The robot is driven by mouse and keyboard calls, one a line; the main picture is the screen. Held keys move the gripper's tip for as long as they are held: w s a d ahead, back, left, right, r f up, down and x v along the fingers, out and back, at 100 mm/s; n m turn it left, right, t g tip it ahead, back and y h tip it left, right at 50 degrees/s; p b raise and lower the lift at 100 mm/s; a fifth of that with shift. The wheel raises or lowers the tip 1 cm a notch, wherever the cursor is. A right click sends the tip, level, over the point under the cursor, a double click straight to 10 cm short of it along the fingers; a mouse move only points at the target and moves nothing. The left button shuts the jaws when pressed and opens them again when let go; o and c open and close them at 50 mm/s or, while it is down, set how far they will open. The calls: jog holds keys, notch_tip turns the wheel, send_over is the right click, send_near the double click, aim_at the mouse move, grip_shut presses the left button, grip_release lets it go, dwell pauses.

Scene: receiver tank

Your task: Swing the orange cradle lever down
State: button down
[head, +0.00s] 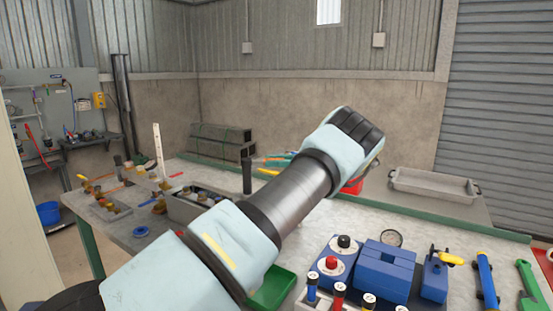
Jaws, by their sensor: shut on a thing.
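My arm reaches up from the lower left, and its wrist is in the upper middle of the head view. My gripper is hidden behind the wrist, so its fingers and anything between them do not show. I cannot make out an orange cradle lever for certain. Small orange parts (112,188) lie at the left end of the bench. A red thing (353,187) shows partly behind my wrist.
The grey workbench (425,212) has a grey tray (433,185) at the back right. Blue blocks (383,270), a yellow-handled blue fitting (435,275) and several capped cylinders stand at the front right. A green bin (272,288) is beside my forearm. Grey blocks (222,142) are stacked behind.

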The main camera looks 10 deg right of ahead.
jog(key=shift+w+n+g+p, duration=0.35)
jog(key=shift+n+g+p, duration=0.05)
jog(key=shift+g, duration=0.35)
jog(key=shift+w+n+g+p, duration=0.3)
jog(key=shift+n+g+p, duration=0.1)
jog(key=shift+g, duration=0.35)
jog(key=c, duration=0.8)
grip_release()
jog(key=shift+w, duration=0.1)
jog(key=shift+o, duration=0.2)
notch_tip(320, 180, up, 10)
jog(key=b, duration=0.1)
jog(key=shift+b, duration=0.35)
